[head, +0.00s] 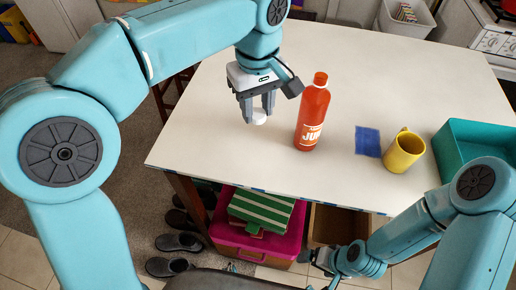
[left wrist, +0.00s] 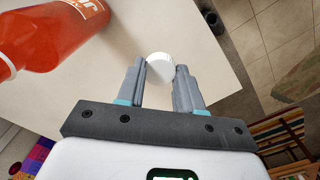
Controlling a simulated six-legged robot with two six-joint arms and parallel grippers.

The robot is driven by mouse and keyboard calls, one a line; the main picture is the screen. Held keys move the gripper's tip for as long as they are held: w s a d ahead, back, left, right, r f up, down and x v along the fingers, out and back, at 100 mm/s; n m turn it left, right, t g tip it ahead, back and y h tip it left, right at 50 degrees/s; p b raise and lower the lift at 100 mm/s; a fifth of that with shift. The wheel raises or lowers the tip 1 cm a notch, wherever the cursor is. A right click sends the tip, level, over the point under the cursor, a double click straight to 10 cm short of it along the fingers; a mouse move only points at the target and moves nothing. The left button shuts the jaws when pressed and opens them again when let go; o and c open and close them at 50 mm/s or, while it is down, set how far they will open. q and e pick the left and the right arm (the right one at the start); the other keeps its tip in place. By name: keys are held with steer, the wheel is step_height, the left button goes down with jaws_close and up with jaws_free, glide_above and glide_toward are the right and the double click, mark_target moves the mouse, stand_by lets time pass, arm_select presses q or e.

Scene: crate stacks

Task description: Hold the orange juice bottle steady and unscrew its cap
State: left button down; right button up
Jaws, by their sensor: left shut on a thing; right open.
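The orange juice bottle (head: 313,115) stands upright on the white table, with a bare orange neck and no white cap on it. It also shows at the upper left of the left wrist view (left wrist: 50,35). My left gripper (head: 257,108) is shut on a round white cap (left wrist: 160,68), left of the bottle and apart from it. The cap also shows at the fingertips in the head view (head: 260,118); its height over the table is hard to tell. My right gripper (head: 324,264) is low, below the table's front edge, open and apart from the bottle; its fingers are small and partly hidden.
Right of the bottle are a blue cloth (head: 368,141), a yellow mug (head: 403,152) and a teal crate (head: 452,146) on the table (head: 345,60). The back of the table is clear. A pink box (head: 250,242) and shoes lie below.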

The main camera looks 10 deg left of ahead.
arm_select(q)
glide_above(258, 157)
step_height(258, 157, down, 9)
steer(key=shift+s+d+f, duration=0.1)
steer(key=shift+f, duration=0.35)
step_height(258, 157, down, 4)
steer(key=shift+f, duration=0.35)
steer(key=shift+f, duration=0.1)
steer(key=shift+f+b, duration=0.15)
steer(key=shift+b, duration=0.25)
steer(key=c, duration=0.7)
jaws_free()
steer(key=shift+c, duration=0.2)
